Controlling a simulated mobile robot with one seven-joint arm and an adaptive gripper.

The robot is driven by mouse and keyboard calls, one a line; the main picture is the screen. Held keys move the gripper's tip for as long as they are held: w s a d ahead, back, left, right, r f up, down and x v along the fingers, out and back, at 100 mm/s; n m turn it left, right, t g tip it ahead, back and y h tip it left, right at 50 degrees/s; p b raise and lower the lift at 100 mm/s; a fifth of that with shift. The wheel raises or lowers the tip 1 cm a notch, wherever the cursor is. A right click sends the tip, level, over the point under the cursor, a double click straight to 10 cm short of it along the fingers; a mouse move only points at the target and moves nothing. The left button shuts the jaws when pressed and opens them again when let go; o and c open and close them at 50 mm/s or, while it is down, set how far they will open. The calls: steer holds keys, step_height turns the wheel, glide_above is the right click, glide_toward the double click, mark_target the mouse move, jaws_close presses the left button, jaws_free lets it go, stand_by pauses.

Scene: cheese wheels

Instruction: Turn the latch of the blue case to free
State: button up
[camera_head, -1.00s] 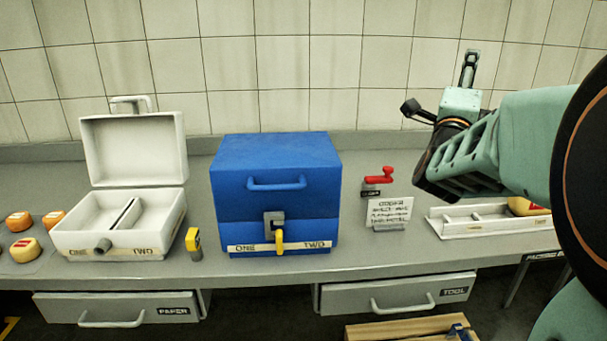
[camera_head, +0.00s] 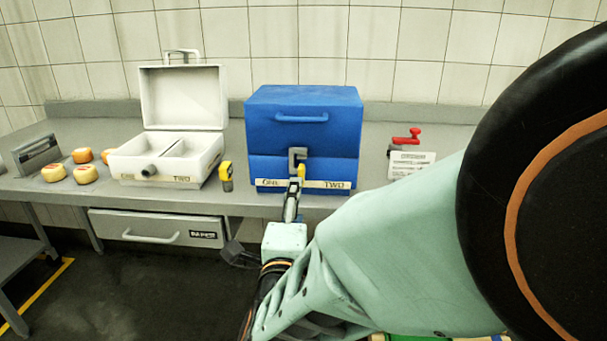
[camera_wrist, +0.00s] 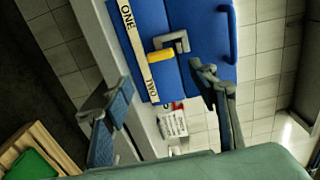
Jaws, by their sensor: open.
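The blue case (camera_head: 300,122) stands closed on the bench, with a handle on its upper part and a strip marked ONE and TWO along its front. Its latch has a grey hooked bracket (camera_head: 297,157) and a yellow lever (camera_head: 301,171) pointing down toward the strip. In the wrist view the yellow lever (camera_wrist: 161,56) and bracket (camera_wrist: 180,43) lie ahead, between the lines of the two fingers. My gripper (camera_head: 292,200) is in front of the case, just below the lever in the picture, open and empty. In the wrist view my gripper (camera_wrist: 158,78) has its fingers wide apart. I cannot tell any contact.
An open white case (camera_head: 165,150) stands left of the blue one, with a small yellow-and-grey block (camera_head: 226,176) between them. Several cheese wheels (camera_head: 82,172) lie further left. A red-handled device (camera_head: 405,138) and a sign (camera_head: 408,164) are at right. A drawer (camera_head: 158,228) is below.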

steer(key=w, duration=1)
steer(key=shift+w+d+b, duration=0.2)
steer(key=shift+w+b, duration=0.1)
steer(key=shift+b, duration=0.05)
steer(key=shift+c, duration=0.6)
steer(key=c, duration=1)
steer(key=shift+c, duration=0.2)
steer(key=n, duration=1.7)
steer(key=shift+n, duration=0.4)
